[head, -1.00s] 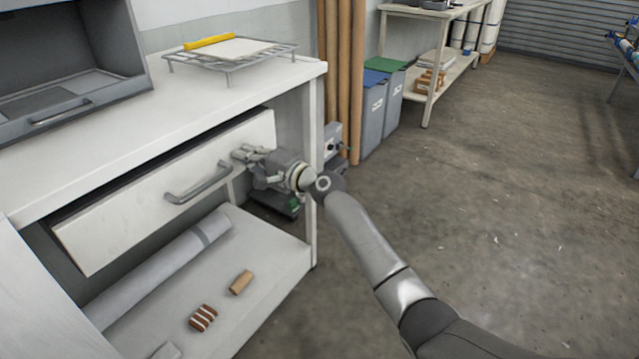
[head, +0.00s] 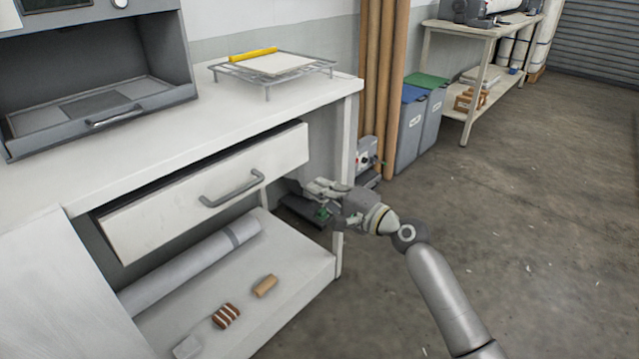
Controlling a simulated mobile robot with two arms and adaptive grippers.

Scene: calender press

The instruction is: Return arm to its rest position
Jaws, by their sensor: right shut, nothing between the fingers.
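My right gripper (head: 318,188) is shut and empty. It is in front of the bench's right leg, to the right of the drawer and apart from its handle. My right arm (head: 436,290) reaches in from the lower right. The white drawer (head: 150,222) under the bench top stands partly open, with a dark gap along its top edge. Its grey handle (head: 232,190) is free. My left gripper is not in view.
The bench top (head: 130,142) carries a wire rack (head: 268,90) with a white sheet and a yellow roller, beside a grey open-fronted machine (head: 100,60). The lower shelf (head: 285,290) holds a long roll and small blocks. Bins (head: 412,130) stand behind. The concrete floor at right is clear.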

